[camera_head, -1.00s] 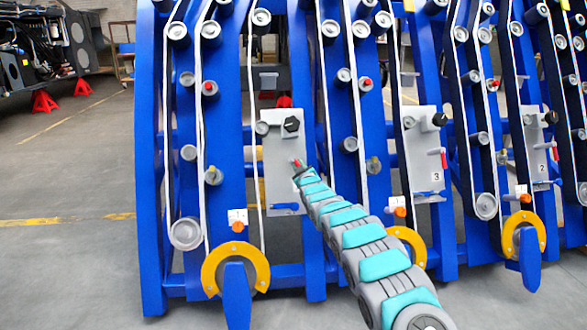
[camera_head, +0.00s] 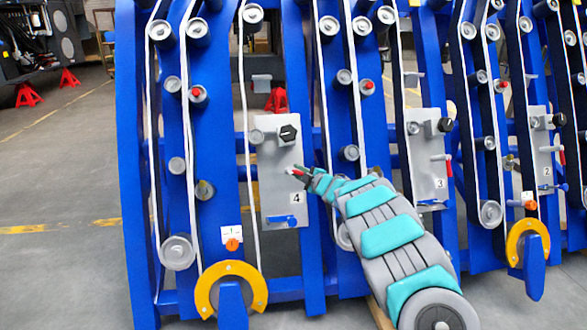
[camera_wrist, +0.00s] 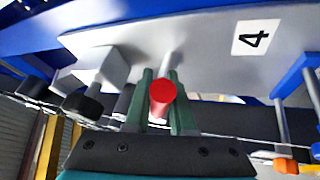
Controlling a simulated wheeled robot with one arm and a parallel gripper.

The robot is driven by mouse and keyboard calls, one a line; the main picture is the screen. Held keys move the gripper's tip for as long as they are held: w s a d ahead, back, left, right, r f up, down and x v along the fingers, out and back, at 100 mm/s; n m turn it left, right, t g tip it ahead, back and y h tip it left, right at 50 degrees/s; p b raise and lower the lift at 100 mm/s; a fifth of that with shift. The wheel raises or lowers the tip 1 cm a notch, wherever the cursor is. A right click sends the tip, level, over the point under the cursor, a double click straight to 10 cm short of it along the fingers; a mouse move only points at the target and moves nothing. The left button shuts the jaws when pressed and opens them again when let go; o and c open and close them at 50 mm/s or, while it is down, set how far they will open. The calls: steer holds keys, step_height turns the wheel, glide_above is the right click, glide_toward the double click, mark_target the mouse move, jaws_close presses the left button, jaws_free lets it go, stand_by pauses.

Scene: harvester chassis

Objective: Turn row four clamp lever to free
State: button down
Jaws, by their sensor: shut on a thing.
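The row four panel (camera_head: 270,205) is a light grey plate marked 4, left of centre in the head view; it also shows at the top of the wrist view (camera_wrist: 200,45). A red-tipped lever (camera_wrist: 162,93) stands out from this panel. My gripper (camera_wrist: 161,100) has its two green fingers on either side of the lever, shut on it close to the red end. In the head view my gripper (camera_head: 301,172) reaches the panel from the right, just above the 4 label, and partly hides the lever. The lever's exact angle is hard to tell.
A black knob (camera_head: 288,133) sits above the lever and a blue handle (camera_head: 283,220) below it, on the same panel. Blue uprights (camera_head: 312,260) with rollers and pale belts stand on both sides. Panel 3 (camera_head: 425,180) is to the right. Open floor (camera_head: 60,270) lies left.

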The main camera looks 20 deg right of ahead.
steer(key=shift+a+r+n+y, duration=0.1)
steer(key=shift+n+y, duration=0.2)
steer(key=shift+n, duration=0.3)
steer(key=c, duration=0.8)
jaws_free()
steer(key=shift+g, duration=0.3)
steer(key=shift+o, duration=0.2)
steer(key=v, duration=0.7)
steer(key=shift+s+b, duration=0.3)
